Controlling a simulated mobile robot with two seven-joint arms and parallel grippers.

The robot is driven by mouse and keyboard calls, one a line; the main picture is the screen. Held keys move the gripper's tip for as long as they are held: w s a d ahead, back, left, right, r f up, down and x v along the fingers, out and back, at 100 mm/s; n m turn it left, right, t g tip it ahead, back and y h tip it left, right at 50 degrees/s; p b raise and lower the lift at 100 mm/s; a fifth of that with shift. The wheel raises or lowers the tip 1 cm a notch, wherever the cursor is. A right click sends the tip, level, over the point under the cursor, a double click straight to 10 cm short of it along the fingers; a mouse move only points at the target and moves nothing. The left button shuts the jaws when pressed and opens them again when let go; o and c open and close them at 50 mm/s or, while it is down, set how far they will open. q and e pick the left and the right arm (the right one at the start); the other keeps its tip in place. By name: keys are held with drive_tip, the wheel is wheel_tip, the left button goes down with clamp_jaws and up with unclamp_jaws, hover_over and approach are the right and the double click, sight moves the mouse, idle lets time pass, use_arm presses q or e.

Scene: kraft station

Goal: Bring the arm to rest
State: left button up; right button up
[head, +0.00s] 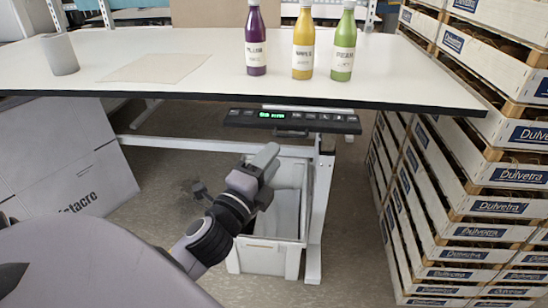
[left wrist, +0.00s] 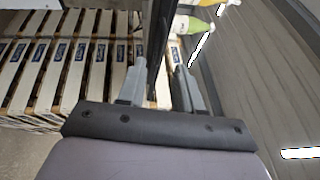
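My left arm comes in from the lower left in the head view. My left gripper (head: 264,160) is in front of the table and appears lower than its front edge, over the white bin in the picture. In the left wrist view the two grey fingers of the left gripper (left wrist: 160,72) stand apart with nothing held between them. A dark bar, apparently the table edge, shows beyond the fingers there. My right gripper is in neither view.
The white table (head: 400,75) carries a grey cup (head: 60,54), a paper sheet (head: 155,68), and purple (head: 255,45), yellow (head: 303,45) and green (head: 343,45) bottles. A control panel (head: 290,120) hangs underneath. A white bin (head: 265,255) stands below. Stacked crates (head: 470,230) line the right; a box (head: 70,170) stands left.

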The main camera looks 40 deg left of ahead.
use_arm(q)
drive_tip(key=s+d+f+n+g+h+p, duration=0.2)
drive_tip(key=s+d+f+n+g+p, duration=0.2)
drive_tip(key=f, duration=0.5)
drive_tip(key=s+d+f+n+g+h+p, duration=0.3)
drive_tip(key=s+d+f+n+g+p, duration=0.2)
drive_tip(key=s+d+f+n+p, duration=0.2)
drive_tip(key=s+d+f+n, duration=0.1)
drive_tip(key=s+f+n, duration=0.1)
drive_tip(key=s+n, duration=0.1)
drive_tip(key=shift+s+n+p, duration=0.3)
drive_tip(key=shift+s, duration=0.1)
drive_tip(key=shift+a+r, duration=0.1)
drive_tip(key=shift+a, duration=0.1)
idle(0.4)
